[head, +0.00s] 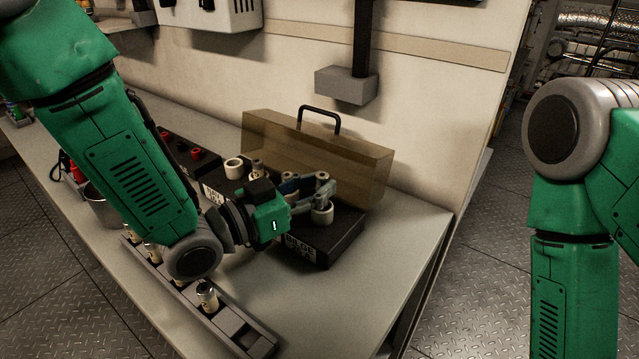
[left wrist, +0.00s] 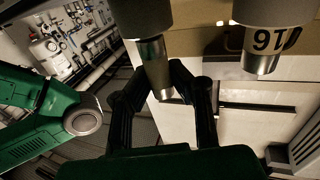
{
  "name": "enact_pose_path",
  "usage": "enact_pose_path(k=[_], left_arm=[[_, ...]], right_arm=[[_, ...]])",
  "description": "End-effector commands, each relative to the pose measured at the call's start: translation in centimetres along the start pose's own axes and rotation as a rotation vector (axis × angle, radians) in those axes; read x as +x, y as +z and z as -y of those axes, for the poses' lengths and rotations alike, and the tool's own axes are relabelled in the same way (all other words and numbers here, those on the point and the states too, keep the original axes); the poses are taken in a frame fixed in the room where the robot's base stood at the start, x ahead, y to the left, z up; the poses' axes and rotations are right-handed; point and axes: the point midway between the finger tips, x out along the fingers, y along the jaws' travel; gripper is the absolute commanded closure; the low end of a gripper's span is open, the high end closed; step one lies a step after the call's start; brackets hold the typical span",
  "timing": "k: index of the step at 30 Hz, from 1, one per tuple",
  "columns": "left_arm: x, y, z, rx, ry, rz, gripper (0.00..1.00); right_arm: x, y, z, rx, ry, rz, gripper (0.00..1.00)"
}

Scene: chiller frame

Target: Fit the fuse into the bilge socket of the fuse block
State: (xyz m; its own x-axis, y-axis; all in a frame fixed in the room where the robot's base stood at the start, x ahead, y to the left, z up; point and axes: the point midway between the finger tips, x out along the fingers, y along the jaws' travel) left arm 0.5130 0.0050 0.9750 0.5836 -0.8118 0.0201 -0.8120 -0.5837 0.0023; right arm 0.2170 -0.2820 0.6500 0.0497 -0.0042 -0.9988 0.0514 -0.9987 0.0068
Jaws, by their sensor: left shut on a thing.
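The dark fuse block (head: 335,240) sits on the bench with a BILGE label (head: 306,247) on its front. My left gripper (head: 321,192) is over its right end, shut on the upper metal part of a fuse (left wrist: 157,66). The fuse looks upright above a thick white ring-like part (head: 322,214) at the bilge end. I cannot tell how deep it sits. In the left wrist view my gripper's dark fingers (left wrist: 165,105) flank the metal end. My right gripper is out of view.
A translucent amber cover (head: 360,165) with a black handle stands behind the block, near my fingers. A rack (head: 235,325) with several fuses lies along the front, partly under my left arm. A metal cup (head: 103,208) stands at left. The bench's right end is clear.

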Motion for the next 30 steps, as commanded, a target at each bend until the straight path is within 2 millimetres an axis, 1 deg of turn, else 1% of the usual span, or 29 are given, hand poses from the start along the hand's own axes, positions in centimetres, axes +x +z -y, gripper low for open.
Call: enact_pose_path(k=[10,27,28,30], left_arm=[[0.0,0.2,0.0,0.000,0.000,-0.001,1.00],[0.0,1.6,0.0,0.000,0.000,-0.001,1.00],[0.0,1.6,0.0,0.000,0.000,-0.001,0.82],[0.0,1.6,0.0,0.000,0.000,-0.001,0.61]], right_arm=[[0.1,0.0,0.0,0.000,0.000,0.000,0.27],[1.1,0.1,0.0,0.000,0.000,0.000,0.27],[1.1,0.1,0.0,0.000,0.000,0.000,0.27],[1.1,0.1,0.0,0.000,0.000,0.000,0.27]])
